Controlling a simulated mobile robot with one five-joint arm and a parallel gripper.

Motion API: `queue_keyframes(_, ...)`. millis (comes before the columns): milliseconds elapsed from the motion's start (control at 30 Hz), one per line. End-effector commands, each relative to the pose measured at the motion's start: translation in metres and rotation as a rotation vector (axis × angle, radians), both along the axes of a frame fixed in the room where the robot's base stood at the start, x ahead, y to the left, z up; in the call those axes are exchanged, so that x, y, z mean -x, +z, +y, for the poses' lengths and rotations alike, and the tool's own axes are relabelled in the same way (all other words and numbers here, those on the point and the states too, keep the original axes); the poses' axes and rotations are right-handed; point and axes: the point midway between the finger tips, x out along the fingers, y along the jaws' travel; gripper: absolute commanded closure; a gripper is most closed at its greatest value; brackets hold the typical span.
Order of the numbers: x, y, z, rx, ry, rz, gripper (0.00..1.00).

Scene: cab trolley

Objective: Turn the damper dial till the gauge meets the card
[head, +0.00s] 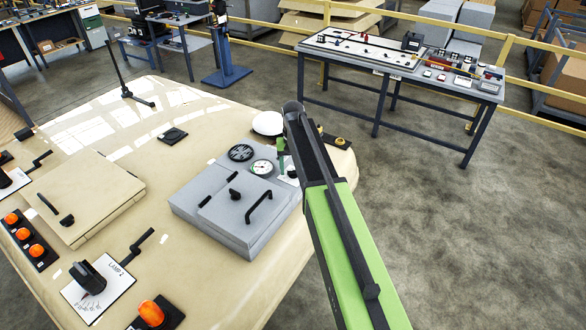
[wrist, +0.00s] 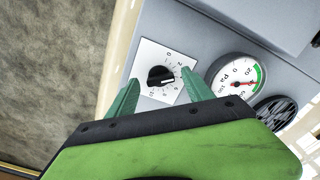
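The damper dial (wrist: 161,77) is a black knob on a white plate with numbers around it, shown in the wrist view. A pale mark on the knob points right. My gripper (wrist: 160,75) is open, with one green finger on each side of the knob; I cannot tell whether they touch it. The round gauge (wrist: 237,82) stands right of the dial, with a green band and a reddish needle toward its right side. The gauge also shows in the head view (head: 262,168), beside my gripper (head: 287,150). I cannot make out a card for the gauge.
A black round vent (wrist: 275,112) sits beside the gauge. A grey box with a black handle (head: 258,207) stands close by on the cream trolley top (head: 190,270). Lamp switches and orange buttons (head: 23,233) lie left. A workbench (head: 340,55) stands behind, with open floor between.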

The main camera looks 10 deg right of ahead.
Motion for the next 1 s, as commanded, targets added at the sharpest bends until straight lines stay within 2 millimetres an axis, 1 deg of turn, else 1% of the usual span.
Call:
queue_keyframes(233, 0.000, 0.003, 0.000, -0.001, 0.000, 0.000, 0.40)
queue_keyframes(367, 0.000, 0.016, 0.000, -0.001, 0.000, 0.000, 0.40)
queue_keyframes(467, 0.000, 0.033, 0.000, -0.001, 0.000, 0.000, 0.40)
queue_keyframes(567, 0.000, 0.055, 0.000, -0.001, 0.000, 0.000, 0.40)
queue_keyframes(700, 0.000, 0.088, 0.000, 0.000, 0.000, 0.000, 0.40)
queue_keyframes(1000, 0.000, 0.156, 0.000, 0.000, 0.000, 0.000, 0.40)
